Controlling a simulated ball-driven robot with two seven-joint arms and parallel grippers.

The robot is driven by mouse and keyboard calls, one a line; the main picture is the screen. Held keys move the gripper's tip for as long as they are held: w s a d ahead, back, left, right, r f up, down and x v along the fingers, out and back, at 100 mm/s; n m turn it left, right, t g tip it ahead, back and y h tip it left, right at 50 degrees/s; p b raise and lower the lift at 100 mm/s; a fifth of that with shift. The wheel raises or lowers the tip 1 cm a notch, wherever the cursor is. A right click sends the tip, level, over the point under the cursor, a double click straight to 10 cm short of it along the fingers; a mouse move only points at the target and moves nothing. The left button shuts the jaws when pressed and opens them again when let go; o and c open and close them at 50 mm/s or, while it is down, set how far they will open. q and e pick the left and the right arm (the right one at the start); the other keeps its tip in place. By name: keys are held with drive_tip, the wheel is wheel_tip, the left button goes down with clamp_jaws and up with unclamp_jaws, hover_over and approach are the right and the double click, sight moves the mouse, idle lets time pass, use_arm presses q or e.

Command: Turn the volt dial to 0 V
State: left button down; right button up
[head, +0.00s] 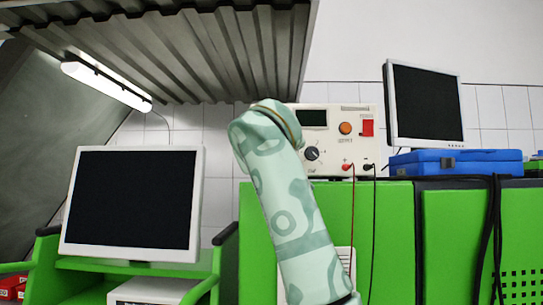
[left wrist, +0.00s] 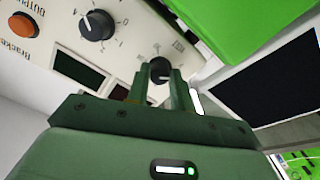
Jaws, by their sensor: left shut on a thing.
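A black dial (left wrist: 160,69), which I take to be the volt dial, sits on the cream panel between the fingers of my left gripper (left wrist: 158,82). The gripper is shut on it. A pale pointer mark shows on the dial, but its scale is too small and partly covered to read. A second black dial (left wrist: 97,25) with a white pointer and a numbered scale is beside it, untouched; it also shows in the head view (head: 312,153). In the head view my arm hides the gripped dial and the gripper. My right gripper is not seen.
The power supply (head: 325,172) stands on a green bench (head: 390,215). It has an orange button (head: 345,128), a red switch (head: 367,128) and plugged red and black leads. A monitor (head: 427,103) and blue case (head: 455,162) are to the right; another monitor (head: 133,203) is left.

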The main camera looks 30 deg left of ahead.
use_arm(q)
drive_tip(key=shift+w+f+n, duration=0.1)
drive_tip(key=shift+f+n, duration=0.1)
drive_tip(key=shift+n, duration=0.7)
drive_tip(key=c, duration=1.2)
unclamp_jaws()
drive_tip(key=shift+r, duration=0.1)
drive_tip(key=shift+c, duration=0.2)
drive_tip(key=v, duration=1.6)
drive_tip(key=shift+d, duration=0.2)
